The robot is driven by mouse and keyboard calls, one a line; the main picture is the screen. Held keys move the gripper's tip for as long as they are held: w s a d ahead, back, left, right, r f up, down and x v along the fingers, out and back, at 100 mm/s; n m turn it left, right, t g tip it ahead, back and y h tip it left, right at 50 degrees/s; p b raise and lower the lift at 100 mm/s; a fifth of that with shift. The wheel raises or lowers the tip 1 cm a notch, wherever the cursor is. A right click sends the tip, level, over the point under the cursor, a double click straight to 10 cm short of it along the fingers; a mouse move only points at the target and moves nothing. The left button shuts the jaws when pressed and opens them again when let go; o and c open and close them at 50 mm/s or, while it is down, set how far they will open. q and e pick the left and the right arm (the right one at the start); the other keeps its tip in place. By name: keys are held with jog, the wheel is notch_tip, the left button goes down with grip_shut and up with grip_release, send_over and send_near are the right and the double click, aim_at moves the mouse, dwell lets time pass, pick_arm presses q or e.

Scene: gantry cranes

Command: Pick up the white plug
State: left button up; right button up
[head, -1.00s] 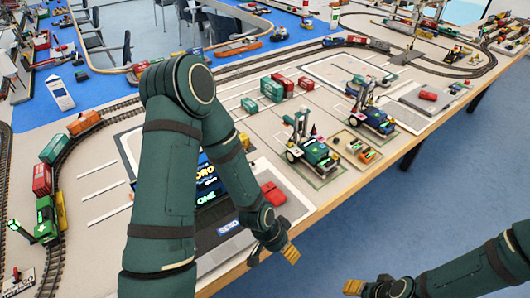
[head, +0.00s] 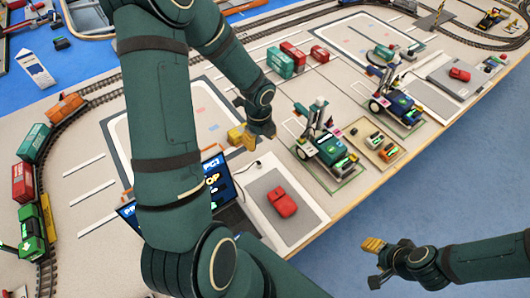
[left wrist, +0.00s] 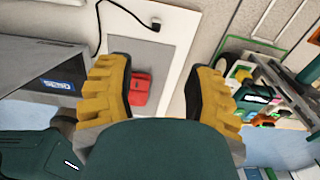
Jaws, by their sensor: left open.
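I cannot make out the white plug for certain. A thin dark cable (left wrist: 98,27) shows at the top of the left wrist view, and its small end piece (left wrist: 156,22) may be the plug. In the head view a small pale and dark piece (head: 257,165) lies at the back edge of the grey pad, just in front of my left gripper (head: 246,137). The left gripper's yellow fingers are wide apart with nothing between them; they also show in the left wrist view (left wrist: 160,68). My right gripper (head: 374,263) hangs beyond the table's front edge; its opening is unclear.
A red toy car (head: 284,200) lies on the grey pad (head: 262,187). A laptop (head: 215,175) stands left of it, partly behind my arm. Crane models (head: 322,143) stand to the right. Red and green containers (head: 281,63) stand farther back.

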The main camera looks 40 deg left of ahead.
aim_at(259, 162)
pick_arm(q)
jog(key=shift+m, duration=0.3)
jog(key=f, duration=0.2)
jog(key=f+b, duration=0.1)
jog(key=f, duration=0.2)
jog(key=f+b, duration=0.1)
jog(key=f, duration=0.2)
jog(key=shift+a+f, duration=0.1)
jog(key=shift+a, duration=0.2)
jog(key=f, duration=0.1)
jog(key=f+b, duration=0.1)
jog(key=f, duration=0.2)
jog(key=shift+s+d+f, duration=0.15)
jog(key=shift+s, duration=0.15)
jog(key=shift+f+b, duration=0.3)
jog(key=shift+f, duration=0.1)
grip_shut()
